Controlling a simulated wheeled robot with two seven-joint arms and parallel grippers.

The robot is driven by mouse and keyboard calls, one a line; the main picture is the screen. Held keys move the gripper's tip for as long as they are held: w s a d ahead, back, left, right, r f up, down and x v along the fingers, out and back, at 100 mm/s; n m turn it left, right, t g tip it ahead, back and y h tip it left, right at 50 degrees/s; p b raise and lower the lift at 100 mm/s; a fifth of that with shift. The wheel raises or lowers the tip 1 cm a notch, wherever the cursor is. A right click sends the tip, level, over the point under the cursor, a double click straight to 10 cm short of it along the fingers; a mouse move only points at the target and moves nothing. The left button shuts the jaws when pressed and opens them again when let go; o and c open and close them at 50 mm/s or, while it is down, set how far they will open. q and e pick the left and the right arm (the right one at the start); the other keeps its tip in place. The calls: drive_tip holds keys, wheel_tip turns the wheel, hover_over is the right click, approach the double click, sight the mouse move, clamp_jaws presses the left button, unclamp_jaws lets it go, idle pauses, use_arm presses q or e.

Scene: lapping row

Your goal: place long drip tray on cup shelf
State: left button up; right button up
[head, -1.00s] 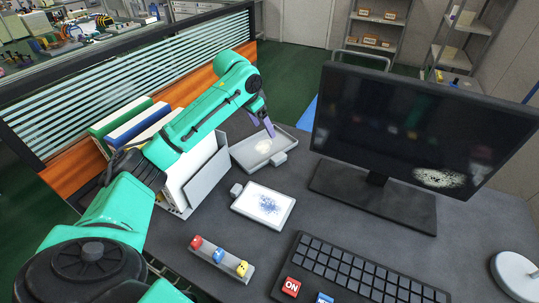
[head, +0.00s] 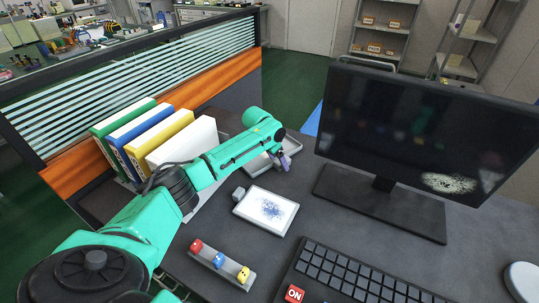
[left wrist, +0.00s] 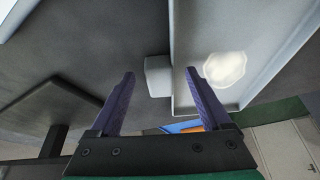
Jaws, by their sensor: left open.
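The long grey drip tray (head: 260,163) lies on the dark desk in the head view, partly hidden by my left arm. It holds a pale puddle, and a small block-like tab sticks out from its side. My left gripper (head: 285,162) is open at the tray's near right side. In the left wrist view the tray (left wrist: 205,28) is close, and the tab shows between the purple fingers of my left gripper (left wrist: 160,72). I cannot tell whether either finger touches it. My right gripper is not in view. I cannot make out which thing is the cup shelf.
Binders (head: 155,130) stand at left by the slatted partition. A monitor (head: 420,130) and keyboard (head: 355,278) are at right. A holder with coloured knobs (head: 222,264) lies in front. Shelving (head: 378,28) stands behind.

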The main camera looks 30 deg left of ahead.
use_arm(q)
drive_tip(key=shift+w+f, duration=0.1)
drive_tip(key=shift+f, duration=0.05)
clamp_jaws()
